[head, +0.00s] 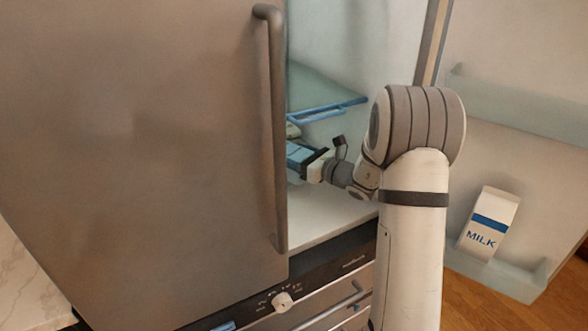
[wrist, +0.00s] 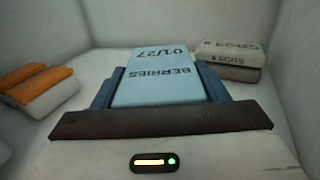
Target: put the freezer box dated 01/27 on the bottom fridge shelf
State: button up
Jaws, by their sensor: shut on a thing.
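The freezer box (wrist: 160,75) is light blue and marked BERRIES 01/27, with the lettering upside down in the wrist view. My gripper (wrist: 160,95) is shut on it, with a blue finger along each side. In the head view the gripper (head: 308,163) is inside the open white compartment, below a glass shelf (head: 325,90) with blue trim. The blue box (head: 297,155) shows there in part, cut off by the steel door. I cannot tell whether the box touches the white compartment floor (head: 332,212).
In the wrist view, orange and white packs (wrist: 45,92) lie at left. Two stacked greyish boxes (wrist: 230,60) with inverted labels are at back right. In the head view, a steel door (head: 150,150) with a long handle blocks the left. The open door at right holds a milk carton (head: 489,223).

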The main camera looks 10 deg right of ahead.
notch_tip(320, 180, down, 4)
jog(key=shift+r+b, duration=0.1)
jog(key=shift+b, duration=0.25)
jog(key=shift+w+f, duration=0.2)
jog(key=shift+a, duration=0.1)
jog(key=o, duration=0.9)
jog(key=shift+f, duration=0.15)
jog(key=o, duration=0.5)
jog(key=shift+c, duration=0.2)
